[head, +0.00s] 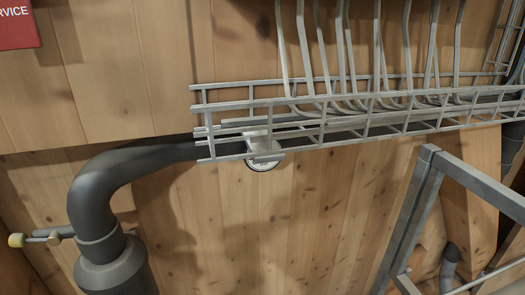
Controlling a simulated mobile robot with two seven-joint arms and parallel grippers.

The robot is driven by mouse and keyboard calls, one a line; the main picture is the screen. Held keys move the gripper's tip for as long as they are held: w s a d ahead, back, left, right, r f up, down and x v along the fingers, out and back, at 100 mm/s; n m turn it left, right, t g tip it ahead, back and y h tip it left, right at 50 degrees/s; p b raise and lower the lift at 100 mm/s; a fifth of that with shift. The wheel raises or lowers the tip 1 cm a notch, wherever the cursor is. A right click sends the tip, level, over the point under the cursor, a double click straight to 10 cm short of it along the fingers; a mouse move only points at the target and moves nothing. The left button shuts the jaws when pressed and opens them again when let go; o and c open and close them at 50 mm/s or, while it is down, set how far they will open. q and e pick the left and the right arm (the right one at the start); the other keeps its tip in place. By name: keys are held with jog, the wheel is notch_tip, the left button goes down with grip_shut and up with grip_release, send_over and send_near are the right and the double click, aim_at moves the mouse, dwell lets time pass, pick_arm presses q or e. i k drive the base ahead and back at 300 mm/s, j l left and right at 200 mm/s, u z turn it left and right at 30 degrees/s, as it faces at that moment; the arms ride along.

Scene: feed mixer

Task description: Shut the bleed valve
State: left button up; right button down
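A dark grey pipe (105,185) bends down at the left of the head view into a wider grey body (117,270). A thin grey stub (38,235) sticks out to the left of it, with a yellow cap or knob (16,240) at its end and a small brass-coloured piece (54,238) beside the pipe. This may be the bleed valve; I cannot tell if it is open or shut. A pale fitting with a round lower part (264,158) hangs at the pipe behind the tray. Neither of my grippers is in view.
A wire cable tray (360,110) with several grey cables (345,50) runs across the upper right, in front of the pipe. A grey metal frame (410,215) stands at the lower right. A red sign (15,25) hangs on the wooden wall (210,235).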

aim_at(16, 241)
jog(key=u, duration=1.45)
jog(key=i+l+z, duration=0.15)
jog(key=z, duration=0.15)
